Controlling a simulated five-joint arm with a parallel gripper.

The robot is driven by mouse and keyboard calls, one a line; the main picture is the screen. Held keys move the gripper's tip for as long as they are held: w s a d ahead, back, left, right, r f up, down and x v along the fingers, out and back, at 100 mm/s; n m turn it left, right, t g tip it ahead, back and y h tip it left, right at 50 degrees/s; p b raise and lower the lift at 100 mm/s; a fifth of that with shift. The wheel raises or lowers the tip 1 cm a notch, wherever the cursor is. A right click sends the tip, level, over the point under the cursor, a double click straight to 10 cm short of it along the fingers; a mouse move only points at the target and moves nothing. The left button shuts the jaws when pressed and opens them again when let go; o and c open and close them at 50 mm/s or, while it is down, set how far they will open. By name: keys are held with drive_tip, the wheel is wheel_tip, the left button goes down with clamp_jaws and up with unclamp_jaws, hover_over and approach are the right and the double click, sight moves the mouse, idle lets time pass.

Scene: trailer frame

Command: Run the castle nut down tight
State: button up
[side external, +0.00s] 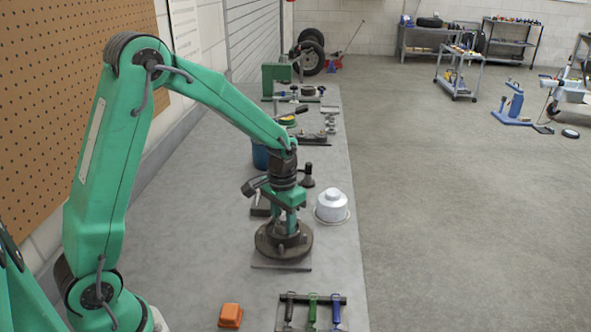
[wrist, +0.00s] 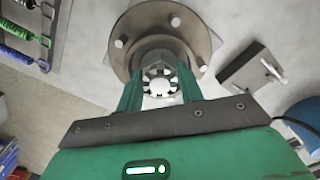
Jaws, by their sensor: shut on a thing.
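The castle nut (wrist: 160,80) shows in the wrist view as a slotted ring around a bright round shaft end. In the side external view my gripper (side external: 287,222) points straight down over the dark hub (side external: 265,238), which stands on a flat plate on the bench. The nut is hidden there by the fingers. How far down the thread the nut sits cannot be told.
A white domed cap (side external: 332,206) stands close right of the hub. A blue container (side external: 260,155) is behind the arm. The grey bench (side external: 190,245) is clear left of the hub.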

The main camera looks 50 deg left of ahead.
drive_tip(key=shift+m, duration=1)
drive_tip(key=o, duration=0.7)
drive_tip(key=shift+r, duration=0.1)
drive_tip(key=shift+r, duration=3.85)
drive_tip(key=shift+r, duration=0.1)
